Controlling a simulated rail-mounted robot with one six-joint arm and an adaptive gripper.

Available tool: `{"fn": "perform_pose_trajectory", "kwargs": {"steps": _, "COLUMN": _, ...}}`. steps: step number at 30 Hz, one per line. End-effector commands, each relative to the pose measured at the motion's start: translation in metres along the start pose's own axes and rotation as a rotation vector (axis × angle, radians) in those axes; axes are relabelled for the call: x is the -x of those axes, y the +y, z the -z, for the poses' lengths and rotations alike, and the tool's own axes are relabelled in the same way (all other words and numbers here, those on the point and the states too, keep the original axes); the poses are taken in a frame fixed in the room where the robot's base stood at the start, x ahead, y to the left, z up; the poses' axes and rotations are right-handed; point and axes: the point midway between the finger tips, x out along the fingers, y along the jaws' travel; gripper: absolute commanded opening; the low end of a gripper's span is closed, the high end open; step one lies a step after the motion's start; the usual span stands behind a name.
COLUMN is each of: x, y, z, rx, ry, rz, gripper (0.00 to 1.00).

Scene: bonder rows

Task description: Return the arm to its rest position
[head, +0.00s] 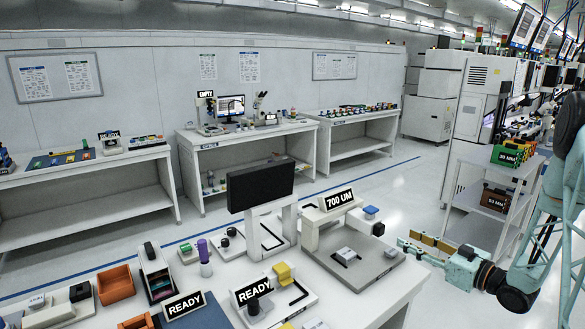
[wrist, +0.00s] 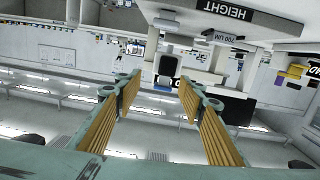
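My arm comes in from the right edge in the head view, its blue-green links beside the front table. My gripper (head: 412,245) points left, beyond the right end of that table, near the grey plate with the "700 UM" sign (head: 340,199). In the wrist view my gripper (wrist: 158,88) has its two yellow-padded fingers wide apart. Nothing is between them. The wrist picture is upside down, with the "HEIGHT" sign (wrist: 222,9) at its top.
The front table (head: 385,290) holds a dark screen (head: 261,185), "READY" signs (head: 252,291), orange bins (head: 115,285) and small parts. A shelf rack (head: 482,198) with green and brown boxes stands close behind my gripper. Open floor (head: 400,180) lies beyond the table.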

Motion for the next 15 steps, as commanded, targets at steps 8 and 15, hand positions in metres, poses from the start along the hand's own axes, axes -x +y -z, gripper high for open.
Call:
{"fn": "perform_pose_trajectory", "kwargs": {"steps": 8, "x": -0.016, "y": 0.007, "z": 0.027, "rx": 0.057, "ry": -0.099, "rz": -0.054, "gripper": 0.36}}
{"fn": "perform_pose_trajectory", "kwargs": {"steps": 15, "x": -0.023, "y": 0.013, "z": 0.051, "rx": 0.098, "ry": -0.184, "rz": -0.109, "gripper": 0.36}}
